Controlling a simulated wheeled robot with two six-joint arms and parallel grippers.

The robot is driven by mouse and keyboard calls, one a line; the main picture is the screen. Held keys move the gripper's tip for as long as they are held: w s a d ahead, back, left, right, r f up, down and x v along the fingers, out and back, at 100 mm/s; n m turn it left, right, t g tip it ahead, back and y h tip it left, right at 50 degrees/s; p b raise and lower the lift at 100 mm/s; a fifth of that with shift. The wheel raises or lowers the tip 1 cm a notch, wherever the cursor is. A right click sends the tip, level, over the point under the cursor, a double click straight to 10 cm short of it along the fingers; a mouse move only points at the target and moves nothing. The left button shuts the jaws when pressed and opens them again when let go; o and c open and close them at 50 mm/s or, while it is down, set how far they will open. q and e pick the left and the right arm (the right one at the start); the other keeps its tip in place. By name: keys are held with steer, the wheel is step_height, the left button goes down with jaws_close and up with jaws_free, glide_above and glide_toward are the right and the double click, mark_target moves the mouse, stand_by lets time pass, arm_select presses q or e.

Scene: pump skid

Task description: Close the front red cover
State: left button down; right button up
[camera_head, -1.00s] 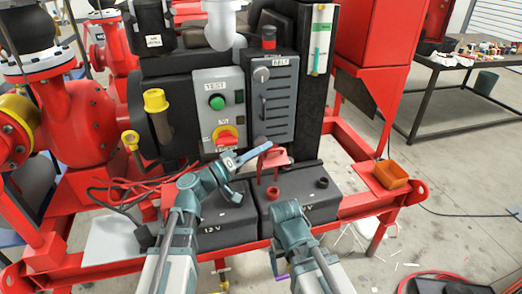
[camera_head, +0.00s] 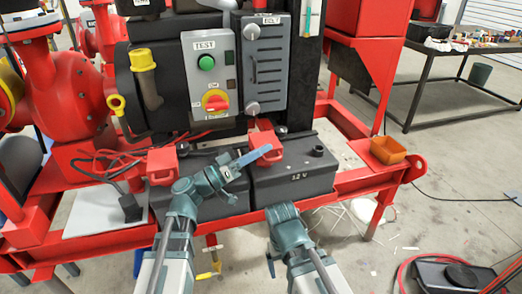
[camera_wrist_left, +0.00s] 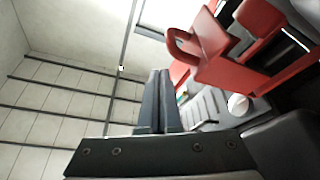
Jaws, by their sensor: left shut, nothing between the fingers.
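Two black batteries stand side by side on the red skid. One red cover (camera_head: 264,143) is on the right battery (camera_head: 292,172), partly behind my left gripper's fingers; I cannot tell whether it is fully down. Another red cover (camera_head: 162,166) sits on the left battery (camera_head: 160,204). My left gripper (camera_head: 258,156) is shut and empty, its fingers pointing right at the right battery's cover. In the left wrist view the shut fingers (camera_wrist_left: 158,100) are beside a red cover with a loop (camera_wrist_left: 203,48); contact is unclear. My right gripper is not visible below its wrist.
A grey panel with a green button (camera_head: 207,63) and a red-yellow switch (camera_head: 215,101) rises behind the batteries. Red and black cables (camera_head: 110,160) lie at left.

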arm_select(q)
steer(key=shift+s+f+b, duration=0.1)
steer(key=shift+f+b, duration=0.95)
steer(key=shift+f, duration=0.35)
steer(key=shift+s+f, duration=0.1)
steer(key=s+a, duration=0.6)
steer(key=a, duration=0.5)
steer(key=shift+a, duration=0.35)
